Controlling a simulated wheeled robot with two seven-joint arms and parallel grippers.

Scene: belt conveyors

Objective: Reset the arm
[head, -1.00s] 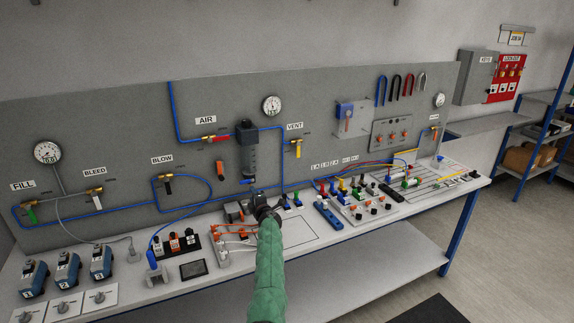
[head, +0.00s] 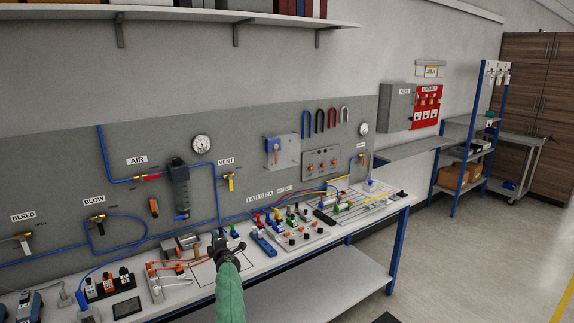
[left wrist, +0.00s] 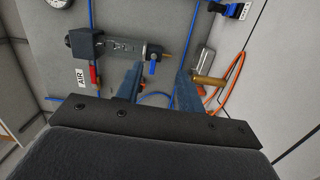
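My left arm in a green sleeve comes up from the bottom of the head view. Its dark left gripper (head: 219,240) shows small there, over the front part of the workbench (head: 300,268), near a grey device (head: 180,246) with orange tubing. In the left wrist view the two bluish fingers of the left gripper (left wrist: 158,88) stand apart with nothing held between them. Past the fingers are a dark cylindrical filter unit (left wrist: 122,48) and a brass-coloured fitting (left wrist: 208,80). Whether the fingers touch anything cannot be told. My right gripper is in neither view.
A grey panel (head: 120,180) with blue tubing, gauges and valves stands behind the bench. Coloured connectors and blocks (head: 290,225) crowd the bench right of the gripper. A shelf (head: 170,14) hangs above. Blue racks (head: 465,150) stand at the right, with open floor before them.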

